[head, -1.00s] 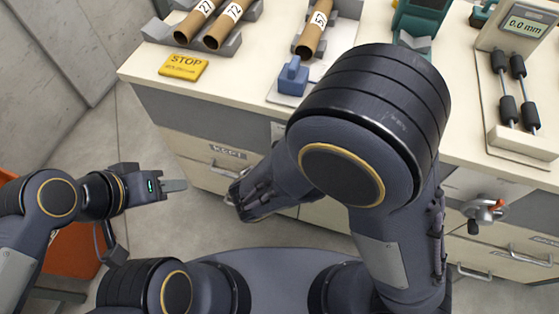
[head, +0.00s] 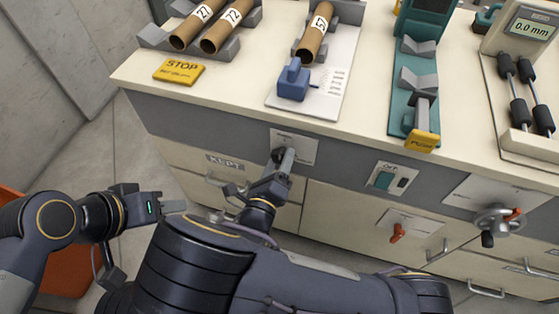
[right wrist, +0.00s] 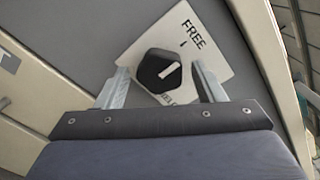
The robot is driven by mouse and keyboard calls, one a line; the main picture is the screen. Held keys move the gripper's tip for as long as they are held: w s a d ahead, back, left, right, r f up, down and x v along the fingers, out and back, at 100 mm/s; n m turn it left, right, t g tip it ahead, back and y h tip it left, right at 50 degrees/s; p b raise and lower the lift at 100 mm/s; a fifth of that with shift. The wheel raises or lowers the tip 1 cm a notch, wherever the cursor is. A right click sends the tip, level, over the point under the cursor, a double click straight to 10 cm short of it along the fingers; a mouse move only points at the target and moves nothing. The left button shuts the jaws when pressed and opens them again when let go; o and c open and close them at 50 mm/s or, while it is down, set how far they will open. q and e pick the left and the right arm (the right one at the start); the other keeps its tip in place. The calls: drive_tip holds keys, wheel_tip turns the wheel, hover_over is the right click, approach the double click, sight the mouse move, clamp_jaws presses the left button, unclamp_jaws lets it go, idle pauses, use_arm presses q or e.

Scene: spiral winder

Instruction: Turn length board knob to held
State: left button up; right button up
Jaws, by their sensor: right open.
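The length board knob (right wrist: 153,70) is a dark, rounded knob with a white line, on a white plate (right wrist: 205,38) marked FREE. A second label below the knob is partly hidden. The white line slants toward the upper right in the right wrist view, roughly toward the FREE side. My right gripper (right wrist: 162,84) is open, with one finger on each side of the knob; I cannot tell if they touch it. In the head view my right gripper (head: 284,160) is at the knob's plate (head: 303,148) on the cabinet front. My left gripper (head: 174,206) is away at the left, its jaw opening unclear.
Above the knob, the length board (head: 336,75) has a blue stop block (head: 293,80) and a tube (head: 314,35). A yellow STOP sign (head: 179,71) lies at the bench edge. A switch (head: 385,180), a red-handled knob (head: 397,232) and a crank (head: 496,223) are on the right front.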

drive_tip(key=shift+w+d, duration=0.15)
drive_tip(key=shift+w, duration=0.15)
drive_tip(key=c, duration=1)
drive_tip(key=shift+o, duration=0.2)
